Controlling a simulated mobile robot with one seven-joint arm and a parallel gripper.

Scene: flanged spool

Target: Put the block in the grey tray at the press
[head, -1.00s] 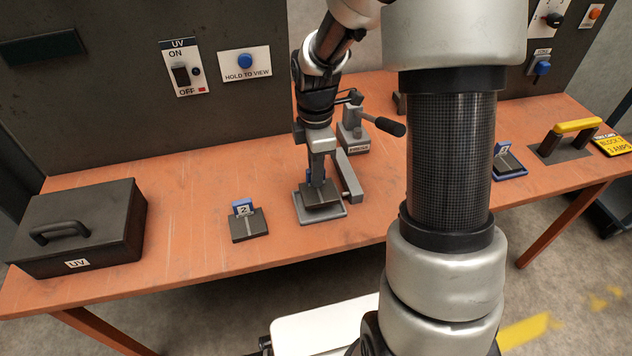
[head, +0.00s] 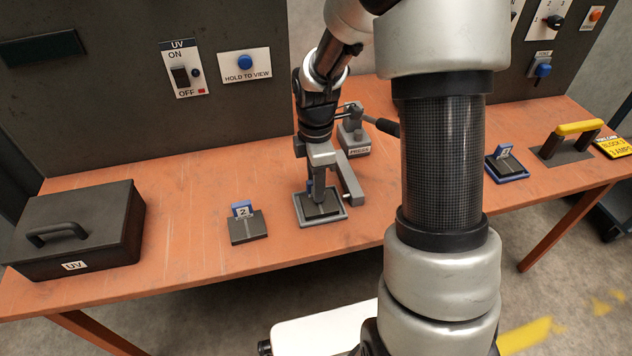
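My gripper (head: 317,192) points down over the grey tray (head: 329,220) at the foot of the press (head: 358,151). It is shut on the dark block (head: 322,210), with the blue tab (head: 309,185) of the block partly hidden by a finger. The block sits low within the tray's rim and looks about level. From this view I cannot tell whether its underside fully touches the tray floor.
A similar block tagged 2 (head: 248,228) lies left of the tray, and another (head: 506,166) rests in a blue tray on the right. A black UV box (head: 85,225) stands at the left. A grey bar (head: 349,180) runs close beside my gripper. A yellow handle (head: 579,127) is far right.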

